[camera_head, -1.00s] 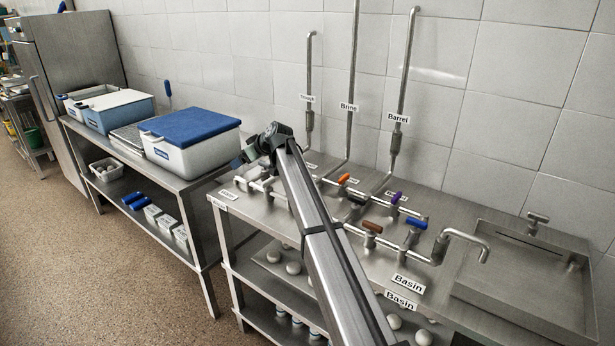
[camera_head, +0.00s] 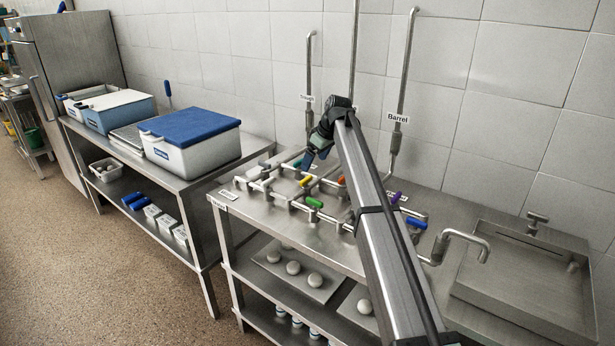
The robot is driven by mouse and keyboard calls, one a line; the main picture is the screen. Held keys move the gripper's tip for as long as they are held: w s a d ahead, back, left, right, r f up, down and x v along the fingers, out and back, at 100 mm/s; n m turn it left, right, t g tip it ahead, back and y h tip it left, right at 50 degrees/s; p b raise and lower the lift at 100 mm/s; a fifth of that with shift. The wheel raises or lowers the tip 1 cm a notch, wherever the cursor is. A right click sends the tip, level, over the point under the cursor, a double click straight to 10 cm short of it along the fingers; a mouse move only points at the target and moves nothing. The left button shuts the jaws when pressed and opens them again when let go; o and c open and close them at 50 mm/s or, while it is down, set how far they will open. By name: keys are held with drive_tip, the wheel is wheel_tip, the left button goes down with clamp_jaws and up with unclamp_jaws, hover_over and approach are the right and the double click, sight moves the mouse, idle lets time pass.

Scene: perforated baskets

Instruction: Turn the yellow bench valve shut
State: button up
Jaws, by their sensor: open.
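The yellow valve handle (camera_head: 305,181) sits on the steel pipework on the bench, left of my arm. It is small and short in this view. My gripper (camera_head: 315,157) is open, with its bluish fingers pointing down toward the pipework. In the picture it is just above the yellow handle, with a visible gap between them. I cannot tell its exact height or depth over the handle. My gripper appears empty.
Other handles are close by: green (camera_head: 314,202), orange (camera_head: 341,180), purple (camera_head: 396,197) and blue (camera_head: 417,223). Upright pipes (camera_head: 402,80) rise along the wall. A sink (camera_head: 530,275) is at right. A blue-lidded box (camera_head: 190,140) stands on the left bench.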

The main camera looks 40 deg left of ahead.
sight(306, 178)
drive_tip(key=x, duration=0.8)
drive_tip(key=shift+a+f, duration=0.15)
drive_tip(key=shift+f, duration=0.05)
drive_tip(key=shift+c, duration=0.2)
drive_tip(key=c, duration=1)
